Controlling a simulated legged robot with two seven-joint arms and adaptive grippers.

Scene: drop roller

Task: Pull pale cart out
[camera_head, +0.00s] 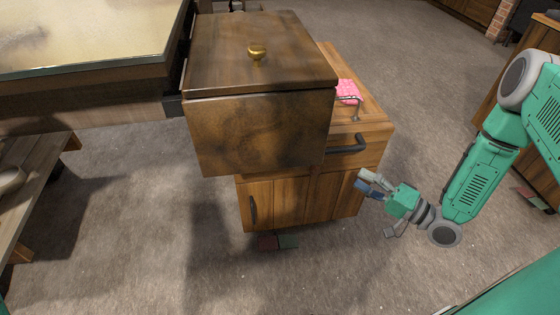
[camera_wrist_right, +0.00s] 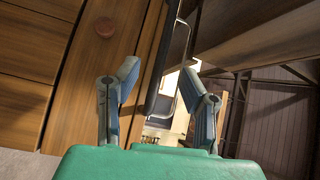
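The pale wooden cart (camera_head: 303,205) stands under and behind a dark brown box-like cabinet (camera_head: 262,135), which hides part of its top and front. The cart has a dark bar handle (camera_head: 347,144) on its upper drawer face and another dark handle (camera_head: 253,210) low on its left door. My right gripper (camera_head: 364,181) is at the cart's right side, below the upper handle. In the right wrist view its two fingers (camera_wrist_right: 160,80) are apart, beside a wooden panel. A dark bar shows between them, and I cannot tell whether they touch anything. My left gripper is out of view.
A pink object (camera_head: 347,91) and a small metal fitting (camera_head: 356,112) are on the cart's top. A table (camera_head: 85,72) stands left of the dark cabinet, and a low bench (camera_head: 35,195) is at far left. Carpet in front and to the right is clear.

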